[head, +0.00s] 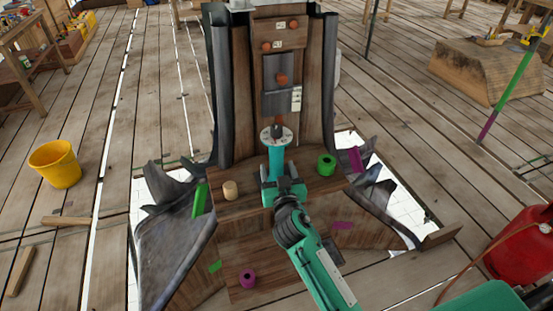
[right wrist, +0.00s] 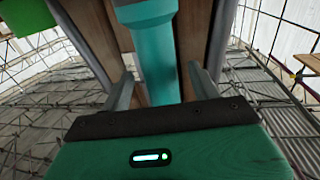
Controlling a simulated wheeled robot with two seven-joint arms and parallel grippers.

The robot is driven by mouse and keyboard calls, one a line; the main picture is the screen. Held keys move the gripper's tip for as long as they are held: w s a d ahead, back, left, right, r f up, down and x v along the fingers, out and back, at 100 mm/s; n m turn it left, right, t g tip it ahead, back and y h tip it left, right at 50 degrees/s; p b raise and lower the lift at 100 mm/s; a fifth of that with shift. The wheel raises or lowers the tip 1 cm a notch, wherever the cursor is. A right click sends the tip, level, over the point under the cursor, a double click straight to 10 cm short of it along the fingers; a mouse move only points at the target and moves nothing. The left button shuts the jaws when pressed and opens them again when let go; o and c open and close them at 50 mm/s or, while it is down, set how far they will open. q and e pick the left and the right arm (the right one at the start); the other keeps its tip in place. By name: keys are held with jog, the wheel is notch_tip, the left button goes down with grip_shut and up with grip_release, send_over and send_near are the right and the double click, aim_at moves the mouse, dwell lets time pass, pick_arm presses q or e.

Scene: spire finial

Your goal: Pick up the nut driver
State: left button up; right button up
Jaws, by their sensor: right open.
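The nut driver (head: 276,160) shows as a teal handle standing roughly upright in front of the spire's wooden face, just below a pale round disc (head: 276,135). My right gripper (head: 283,184) is at the lower part of this handle, its jaws open. In the right wrist view the teal handle (right wrist: 152,60) runs between the two grey fingers (right wrist: 162,88), with a gap visible on each side. The handle's lower end is hidden by the gripper. My left gripper is not in view.
The spire (head: 327,80) rises behind the tool. A green ring (head: 326,165), a tan cylinder (head: 230,189) and a magenta ring (head: 248,278) are on its base. A yellow bucket (head: 55,164) stands left and a red can (head: 522,246) right. Open plank floor lies around.

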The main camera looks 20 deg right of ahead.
jog(key=shift+w+d, duration=0.1)
jog(key=shift+w, duration=1.15)
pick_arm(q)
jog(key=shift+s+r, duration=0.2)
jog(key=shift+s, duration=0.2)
pick_arm(e)
jog(key=shift+r, duration=0.15)
jog(key=c, duration=1.1)
jog(key=shift+c, duration=0.2)
